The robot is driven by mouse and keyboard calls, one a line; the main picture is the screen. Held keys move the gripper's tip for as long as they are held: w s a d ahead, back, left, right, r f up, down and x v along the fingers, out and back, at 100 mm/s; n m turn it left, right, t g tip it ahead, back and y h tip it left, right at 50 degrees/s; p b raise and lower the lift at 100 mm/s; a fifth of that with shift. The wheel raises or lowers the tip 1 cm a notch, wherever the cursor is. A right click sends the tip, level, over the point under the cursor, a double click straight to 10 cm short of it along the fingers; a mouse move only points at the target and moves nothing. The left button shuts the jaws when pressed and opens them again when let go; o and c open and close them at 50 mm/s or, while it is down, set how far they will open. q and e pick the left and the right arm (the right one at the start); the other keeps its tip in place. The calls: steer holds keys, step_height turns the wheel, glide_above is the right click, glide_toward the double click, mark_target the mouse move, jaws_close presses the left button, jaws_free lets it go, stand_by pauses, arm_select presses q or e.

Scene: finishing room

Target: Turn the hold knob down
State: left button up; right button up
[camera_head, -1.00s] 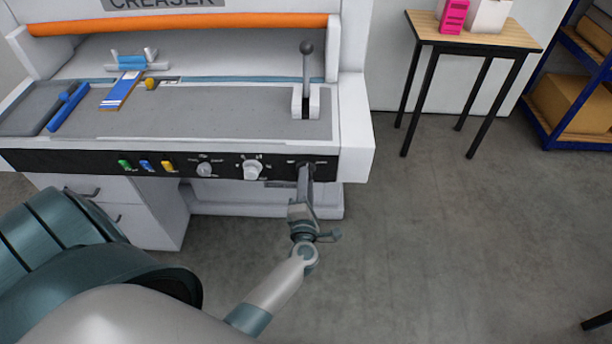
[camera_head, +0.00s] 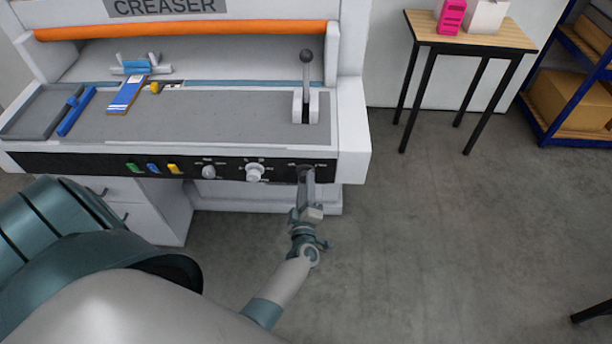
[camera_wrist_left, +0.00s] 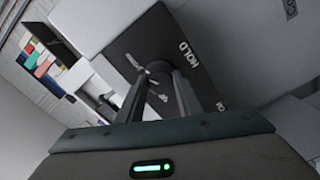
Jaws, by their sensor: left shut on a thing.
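The hold knob (camera_wrist_left: 159,67) is at the right end of the creaser's black front panel (camera_head: 96,163). The printed word HOLD shows beside it in the left wrist view. My left gripper (camera_head: 306,174) reaches up to the panel from below and is shut on the knob. In the left wrist view the two fingers (camera_wrist_left: 161,76) stand on either side of the knob. In the head view the fingers hide most of the knob. My right gripper is not in view.
Left of the gripper, the panel has a white knob (camera_head: 254,172), a grey knob (camera_head: 208,172) and coloured buttons (camera_head: 153,168). A lever (camera_head: 306,75) stands on the creaser bed above. A small table (camera_head: 470,32) and blue shelf (camera_head: 545,115) stand right, with clear floor between.

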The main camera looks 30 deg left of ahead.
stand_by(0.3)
arm_select(q)
steer(key=o, duration=1)
steer(key=p+v, duration=0.1)
steer(key=v, duration=1.1)
steer(key=shift+p, duration=0.4)
steer(key=shift+f, duration=0.1)
